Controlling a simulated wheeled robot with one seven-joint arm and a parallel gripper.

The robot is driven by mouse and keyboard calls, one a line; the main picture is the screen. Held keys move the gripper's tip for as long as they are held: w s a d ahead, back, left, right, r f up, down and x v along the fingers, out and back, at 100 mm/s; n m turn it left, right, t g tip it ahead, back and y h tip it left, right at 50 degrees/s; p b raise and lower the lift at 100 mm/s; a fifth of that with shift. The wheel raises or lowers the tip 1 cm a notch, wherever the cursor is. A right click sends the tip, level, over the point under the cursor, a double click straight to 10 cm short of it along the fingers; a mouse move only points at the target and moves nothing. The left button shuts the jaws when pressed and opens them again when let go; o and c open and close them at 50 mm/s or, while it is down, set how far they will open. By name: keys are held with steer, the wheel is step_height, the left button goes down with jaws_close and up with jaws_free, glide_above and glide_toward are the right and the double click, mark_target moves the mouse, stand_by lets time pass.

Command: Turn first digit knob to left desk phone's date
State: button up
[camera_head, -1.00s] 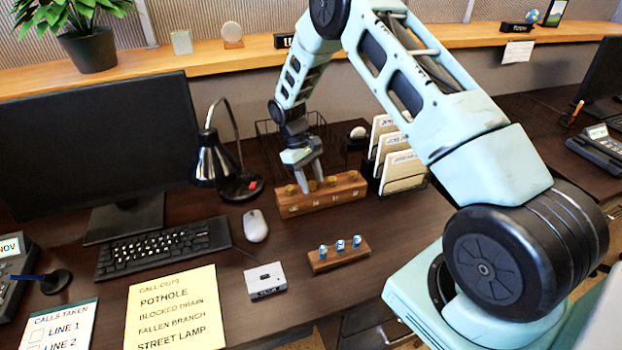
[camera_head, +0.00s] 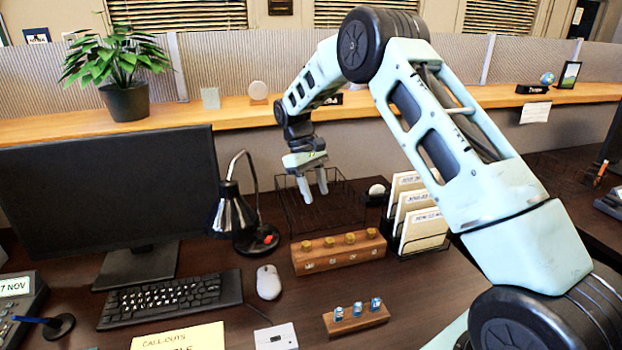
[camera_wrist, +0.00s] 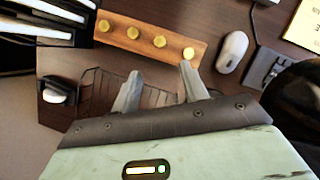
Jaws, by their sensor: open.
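The wooden block (camera_head: 340,262) with a row of several round brass knobs stands on the desk. Its leftmost knob (camera_head: 306,246) is at the mouse end; in the wrist view this end knob (camera_wrist: 189,53) is on the right. Marks on the block's front are too small to read. The left desk phone (camera_head: 18,296) is cut off by the picture's left edge; its screen shows "7 NOV", and anything before the 7 may be cut off. My gripper (camera_head: 315,197) is open and empty, raised above and behind the block, its fingers apart in the wrist view (camera_wrist: 161,69).
A wire tray (camera_head: 345,205) lies behind the block. A black lamp (camera_head: 232,215) and a white mouse (camera_head: 268,282) are left of it. A file rack (camera_head: 422,225) stands right. A smaller block with blue-topped pieces (camera_head: 357,319) is in front.

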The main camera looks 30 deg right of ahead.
steer(key=v, duration=0.3)
steer(key=shift+w+r, duration=0.1)
steer(key=shift+r, duration=0.25)
steer(key=s+a+r+n+t+y, duration=0.1)
steer(key=s+a+r+n, duration=0.15)
steer(key=s+a, duration=0.75)
steer(key=s+a+r+n+t, duration=0.1)
steer(key=s+a+r, duration=0.2)
steer(key=s+a, duration=0.65)
steer(key=s+a+t, duration=0.1)
steer(key=s+a, duration=0.1)
steer(key=s, duration=0.7)
steer(key=s+a+f+n+t, duration=0.1)
steer(key=s+a, duration=0.2)
steer(key=s, duration=0.6)
steer(key=shift+f+y, duration=0.3)
